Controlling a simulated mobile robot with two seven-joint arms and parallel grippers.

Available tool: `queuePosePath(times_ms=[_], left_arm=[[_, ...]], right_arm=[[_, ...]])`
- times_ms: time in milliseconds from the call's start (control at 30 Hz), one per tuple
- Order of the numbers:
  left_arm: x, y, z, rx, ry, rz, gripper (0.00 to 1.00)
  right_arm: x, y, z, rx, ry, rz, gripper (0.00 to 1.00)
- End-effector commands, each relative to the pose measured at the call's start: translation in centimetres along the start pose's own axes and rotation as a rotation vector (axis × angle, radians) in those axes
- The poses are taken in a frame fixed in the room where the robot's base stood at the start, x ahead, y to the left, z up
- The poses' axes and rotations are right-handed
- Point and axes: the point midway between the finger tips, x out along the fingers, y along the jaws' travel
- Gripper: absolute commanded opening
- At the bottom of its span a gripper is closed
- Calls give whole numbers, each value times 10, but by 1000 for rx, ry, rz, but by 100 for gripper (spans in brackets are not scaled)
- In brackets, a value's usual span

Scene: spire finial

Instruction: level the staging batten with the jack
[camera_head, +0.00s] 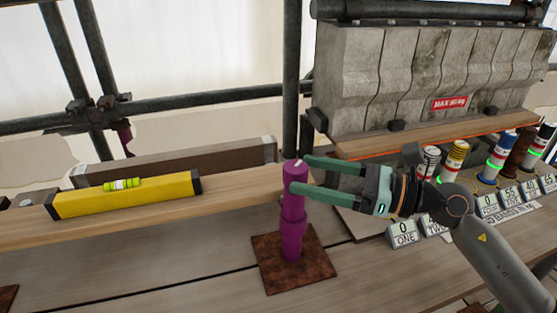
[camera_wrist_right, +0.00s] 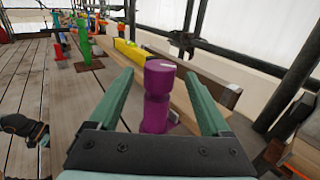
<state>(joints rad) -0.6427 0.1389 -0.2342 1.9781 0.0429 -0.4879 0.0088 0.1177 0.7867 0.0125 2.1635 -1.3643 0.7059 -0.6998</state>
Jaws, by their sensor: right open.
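The purple jack (camera_head: 292,235) stands upright on a rusty square plate (camera_head: 268,272). The pale wooden batten (camera_head: 232,190) runs in from the left, and its right end is at the jack; contact is unclear. A yellow spirit level (camera_head: 125,197) lies along the batten, with a bright green vial (camera_head: 122,184) on top. My right gripper (camera_head: 298,174) is open at the jack's upper part, coming from the right. In the right wrist view the jack (camera_wrist_right: 158,85) stands between the two spread fingers (camera_wrist_right: 158,74). The bubble is too small to read.
A grey stone block (camera_head: 400,75) with a red label rests on a wooden beam behind right. Several striped canisters (camera_head: 455,160) and numbered blocks (camera_head: 402,235) stand at right. Dark scaffold poles (camera_head: 290,75) rise behind.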

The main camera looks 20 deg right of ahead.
Motion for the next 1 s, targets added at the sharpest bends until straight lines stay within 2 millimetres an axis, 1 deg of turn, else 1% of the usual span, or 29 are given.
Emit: queuePosePath(times_ms=[33,200,333,500,767,867,1000], left_arm=[[-4,-1,-3,-1,0,-4,50],[-10,-6,-6,-2,1,-16,50],[-12,-8,-8,-2,7,-21,50],[-13,-9,-5,-3,2,-24,50],[-14,-8,0,-7,-7,-24,50],[-14,-8,1,-8,-8,-24,50],[-14,-8,0,-8,-8,-24,50]], right_arm=[[8,0,5,-1,-4,2,82],[35,1,4,0,-3,2,82],[52,0,3,1,-3,2,82],[61,1,1,0,-1,2,82],[62,1,0,0,0,1,82],[62,1,0,0,0,1,73],[62,0,0,0,0,1,57]])
